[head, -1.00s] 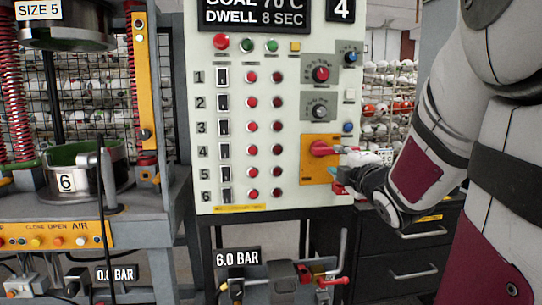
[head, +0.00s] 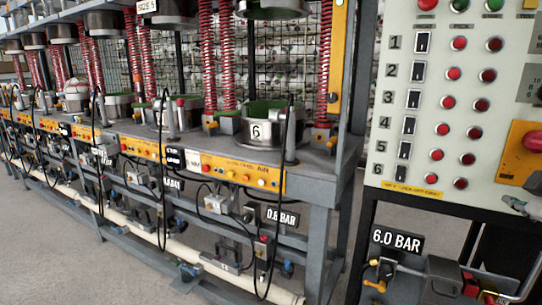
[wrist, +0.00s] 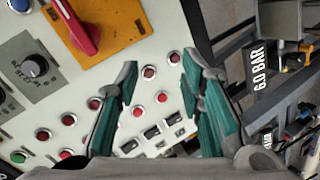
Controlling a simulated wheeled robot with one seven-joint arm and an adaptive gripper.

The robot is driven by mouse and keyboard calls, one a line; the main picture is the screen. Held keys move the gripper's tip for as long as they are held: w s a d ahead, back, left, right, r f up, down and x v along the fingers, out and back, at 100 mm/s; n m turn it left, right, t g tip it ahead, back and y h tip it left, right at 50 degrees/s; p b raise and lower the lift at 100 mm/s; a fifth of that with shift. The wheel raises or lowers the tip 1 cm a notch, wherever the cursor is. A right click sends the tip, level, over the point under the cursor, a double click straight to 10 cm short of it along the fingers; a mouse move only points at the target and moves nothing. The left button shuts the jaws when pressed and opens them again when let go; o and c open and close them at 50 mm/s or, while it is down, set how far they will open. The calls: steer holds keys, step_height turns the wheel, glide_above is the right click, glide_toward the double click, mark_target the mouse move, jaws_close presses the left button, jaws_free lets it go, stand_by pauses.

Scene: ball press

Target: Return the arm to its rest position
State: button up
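My gripper (wrist: 158,68) is open and empty in the wrist view, its two teal-padded fingers spread apart. Between and beyond the fingers is the pale control panel (wrist: 75,92), which looks tilted there. The red rotary handle (wrist: 80,28) on its orange plate is at the upper left, apart from the fingers. In the head view the handle (head: 533,141) is cut by the right edge. A small grey part just below it may be my gripper; most of my arm is out of this view.
A long grey press bench (head: 318,190) with red springs and pots runs along the left. A 6.0 BAR sign (head: 396,241) and valve fittings sit below the panel. A white pipe (head: 215,265) lies along the bench's foot. Grey floor is open at the lower left.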

steer(key=s+a+f+m+g+y, duration=0.2)
steer(key=s+a+f+g+y, duration=0.15)
steer(key=a, duration=0.55)
steer(key=s+a+f+m+g+y, duration=0.25)
steer(key=s+a+f, duration=0.2)
steer(key=a, duration=0.45)
steer(key=s+a+f+m+g+y, duration=0.2)
steer(key=s+a+g, duration=0.3)
steer(key=s+a, duration=0.7)
step_height(320, 180, up, 19)
steer(key=s+d+t+p, duration=0.1)
steer(key=t+p, duration=0.2)
steer(key=p, duration=1.4)
steer(key=shift+s+d+t+p, duration=0.15)
steer(key=shift+d+t+p, duration=0.15)
steer(key=shift+d, duration=0.1)
steer(key=shift+d+h, duration=0.15)
steer(key=shift+h, duration=0.15)
